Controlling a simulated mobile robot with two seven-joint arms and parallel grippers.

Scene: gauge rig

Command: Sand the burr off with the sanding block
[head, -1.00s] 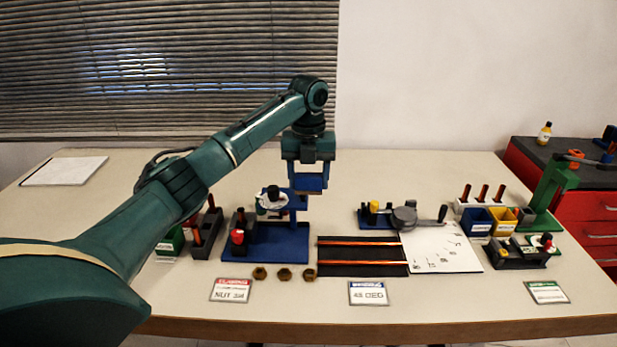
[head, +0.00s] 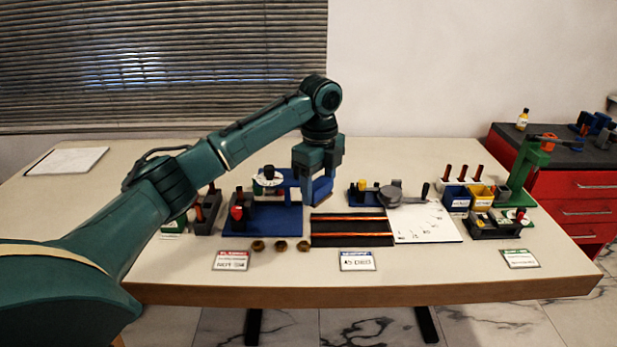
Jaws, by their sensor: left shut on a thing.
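My left gripper (head: 319,178) comes in from the left and points down over the middle of the table. It is shut on a small blue block (head: 322,190), which I take to be the sanding block. The block is partly hidden by the fingers and hangs just right of the blue stand (head: 262,219). I cannot tell whether it touches anything. Two copper-coloured rods (head: 352,234) lie on a black mat in front of the gripper. The burr is too small to make out. My right gripper is not in view.
A grey bending tool (head: 391,194) and a white angle sheet (head: 428,223) lie to the right. Several nuts (head: 281,246) lie along the front. Small bins (head: 481,197) and a green stand (head: 522,170) are at the far right. The table's back left is mostly clear.

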